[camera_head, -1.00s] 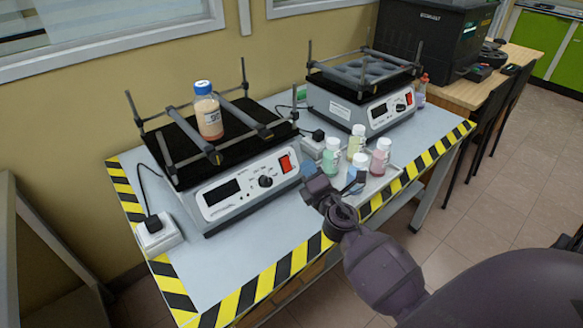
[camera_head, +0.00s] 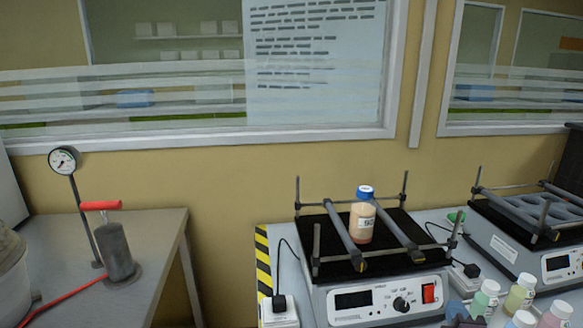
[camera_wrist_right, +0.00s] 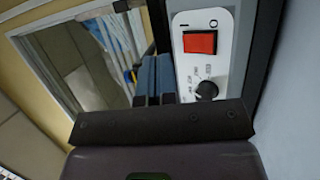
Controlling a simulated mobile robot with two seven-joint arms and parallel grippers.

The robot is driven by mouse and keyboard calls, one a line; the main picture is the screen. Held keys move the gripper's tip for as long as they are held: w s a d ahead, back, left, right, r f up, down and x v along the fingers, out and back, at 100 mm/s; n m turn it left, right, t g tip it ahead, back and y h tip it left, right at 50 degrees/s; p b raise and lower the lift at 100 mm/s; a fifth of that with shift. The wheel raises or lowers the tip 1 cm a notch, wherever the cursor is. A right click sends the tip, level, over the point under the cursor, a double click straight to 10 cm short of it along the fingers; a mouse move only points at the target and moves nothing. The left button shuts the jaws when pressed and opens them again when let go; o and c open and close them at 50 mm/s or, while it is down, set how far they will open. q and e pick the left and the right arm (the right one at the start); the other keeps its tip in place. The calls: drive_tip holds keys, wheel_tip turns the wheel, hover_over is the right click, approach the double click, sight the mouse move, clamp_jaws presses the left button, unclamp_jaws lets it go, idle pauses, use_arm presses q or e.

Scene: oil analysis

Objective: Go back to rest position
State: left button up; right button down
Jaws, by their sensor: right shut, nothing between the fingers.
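My right gripper (camera_head: 456,308) shows only in part at the bottom edge of the head view, in front of the front shaker's right end. In the right wrist view its two blue fingers (camera_wrist_right: 154,80) are together, shut and empty, beside a panel with a red switch (camera_wrist_right: 200,42) and a dark knob. My left gripper is not in view. A bottle with a blue cap and pale orange contents (camera_head: 362,222) stands upright on the front shaker (camera_head: 390,296), between its bars, apart from my gripper.
Several small capped bottles (camera_head: 521,292) stand at the bottom right, close to my right gripper. A second shaker (camera_head: 540,240) is at the right. At the left, a grey table (camera_head: 155,235) holds a gauge (camera_head: 64,160) and a red-handled pump (camera_head: 115,255).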

drive_tip(key=s+a+f+m+g+y, duration=0.1)
drive_tip(key=s+a+f+m, duration=0.1)
drive_tip(key=s+m, duration=0.1)
drive_tip(key=s+a+f+m+g+y+p, duration=0.1)
drive_tip(key=s+a+f+m, duration=0.2)
drive_tip(key=s+m, duration=0.1)
drive_tip(key=s+a+f+m+g+y+p, duration=0.1)
drive_tip(key=s+a+f+m+g, duration=0.1)
drive_tip(key=s, duration=0.4)
drive_tip(key=shift+a+f+m+y, duration=0.3)
drive_tip(key=shift+a+f+m, duration=0.2)
drive_tip(key=shift+m, duration=0.5)
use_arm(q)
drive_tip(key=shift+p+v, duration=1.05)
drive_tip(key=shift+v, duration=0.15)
use_arm(e)
drive_tip(key=s+a+f+m+g, duration=0.1)
drive_tip(key=s+f, duration=0.1)
drive_tip(key=s, duration=0.5)
drive_tip(key=s+a+f+m+g+y, duration=0.1)
drive_tip(key=s+f+g, duration=0.1)
drive_tip(key=s, duration=0.5)
drive_tip(key=shift+s+a+f, duration=0.4)
drive_tip(key=shift+f, duration=0.25)
